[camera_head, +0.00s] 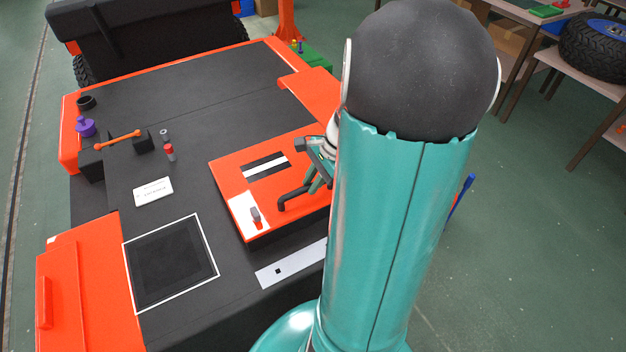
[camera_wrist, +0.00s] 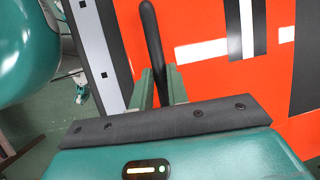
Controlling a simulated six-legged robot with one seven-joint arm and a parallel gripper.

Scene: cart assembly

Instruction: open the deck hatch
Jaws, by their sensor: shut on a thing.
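The deck hatch (camera_head: 233,181) is an orange-red panel on the dark cart deck, with a black-and-white striped patch and a small grey-and-orange catch (camera_head: 256,215) on a white plate. It also fills the right of the wrist view (camera_wrist: 205,85). Its black bar handle (camera_head: 291,197) stands up near the right side. My gripper (camera_wrist: 161,88) is shut on this handle (camera_wrist: 151,40), which runs between the two green fingers. In the head view my arm hides the hatch's right part and much of the gripper. I cannot tell whether the hatch is lifted at all.
On the deck's left are an orange bar on black blocks (camera_head: 118,140), a purple knob (camera_head: 86,126), a small red-and-grey part (camera_head: 169,152) and a white label (camera_head: 153,191). A white-outlined dark square (camera_head: 171,262) lies in front. A table with a wheel (camera_head: 598,48) stands at right.

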